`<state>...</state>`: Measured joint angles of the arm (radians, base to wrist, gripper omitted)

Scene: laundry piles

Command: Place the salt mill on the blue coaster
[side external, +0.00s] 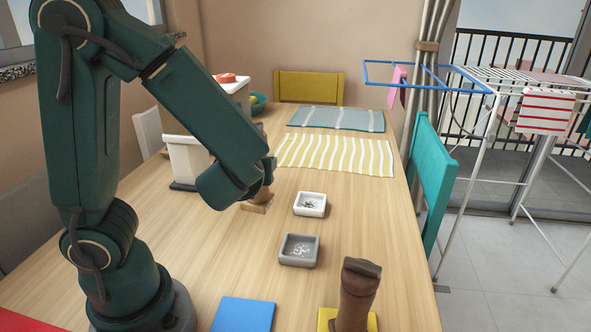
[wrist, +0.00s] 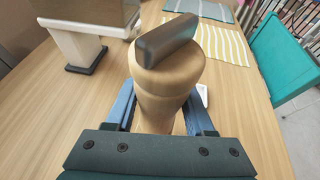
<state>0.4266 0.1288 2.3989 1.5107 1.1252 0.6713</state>
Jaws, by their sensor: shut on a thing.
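A light wood mill (wrist: 168,75) with a dark grey bar-shaped knob stands between the blue fingers of my gripper (wrist: 160,120) in the wrist view. The gripper is shut on its body. In the side view, the mill (side external: 265,192) is mostly hidden behind my wrist, near the table's middle; I cannot tell whether it touches the table. The blue coaster (side external: 243,315) lies bare at the near edge, well apart from my gripper. A darker brown mill (side external: 356,293) stands upright on a yellow coaster (side external: 327,318). No label shows which mill holds salt.
A white dish (side external: 310,204) with dark grains and a grey dish (side external: 299,250) with white grains sit right of my gripper. A white stand with a dark base (side external: 187,162) is at left. Striped cloths (side external: 337,154) lie farther back. Bare table lies between my gripper and the blue coaster.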

